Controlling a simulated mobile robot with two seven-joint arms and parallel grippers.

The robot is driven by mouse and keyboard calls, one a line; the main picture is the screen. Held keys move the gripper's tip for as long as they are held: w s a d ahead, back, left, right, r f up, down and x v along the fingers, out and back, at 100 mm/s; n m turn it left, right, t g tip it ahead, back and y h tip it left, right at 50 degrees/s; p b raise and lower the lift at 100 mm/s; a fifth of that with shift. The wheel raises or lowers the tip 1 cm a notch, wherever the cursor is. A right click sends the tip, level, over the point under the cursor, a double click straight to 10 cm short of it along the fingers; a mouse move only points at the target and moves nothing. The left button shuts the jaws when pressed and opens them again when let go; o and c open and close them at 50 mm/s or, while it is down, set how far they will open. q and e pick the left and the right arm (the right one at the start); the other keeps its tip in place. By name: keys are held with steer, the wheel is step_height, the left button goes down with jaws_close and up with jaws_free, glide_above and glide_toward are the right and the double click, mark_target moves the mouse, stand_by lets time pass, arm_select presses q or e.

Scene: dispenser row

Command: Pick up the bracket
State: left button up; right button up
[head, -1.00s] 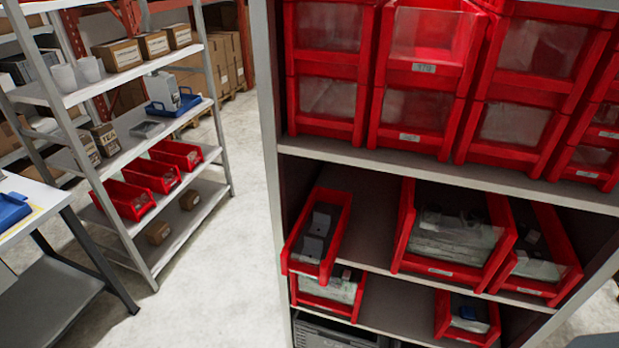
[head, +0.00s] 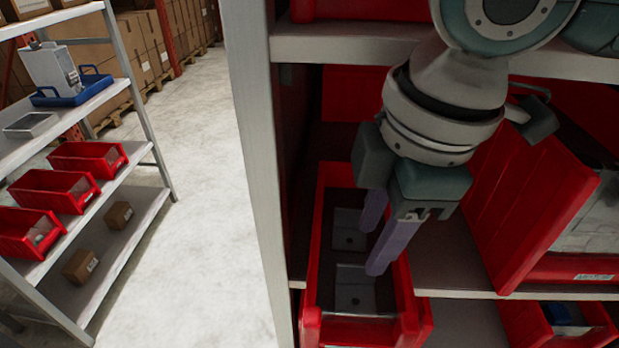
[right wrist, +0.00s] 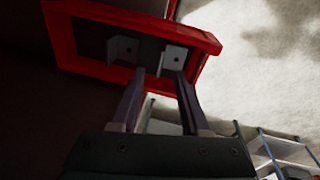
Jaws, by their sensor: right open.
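Two grey metal brackets lie apart in a long red bin (head: 312,262) on the shelf, one farther back (head: 349,232) and one nearer the front (head: 354,290). My right gripper (head: 370,249) is open and empty, its two purple-grey fingers pointing down over the right part of this bin. The fingertips show just right of the brackets; I cannot tell how high they are above them. In the right wrist view, both brackets (right wrist: 122,48) (right wrist: 174,58) show in the bin beyond the open fingers. My left gripper is not in view.
The cabinet's grey side panel (head: 254,170) stands close left of the bin. A shelf board (head: 430,42) is above, beside my right arm. A larger red bin (head: 545,190) stands to the right. An open rack (head: 130,90) stands left across clear floor.

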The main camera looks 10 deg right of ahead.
mark_target(357, 267)
steer(key=f, duration=0.3)
steer(key=a+f, duration=0.1)
steer(key=f, duration=0.1)
steer(key=shift+w+f+p, duration=0.3)
steer(key=shift+f+p, duration=0.05)
steer(key=shift+p, duration=0.05)
jaws_close()
stand_by(1.0)
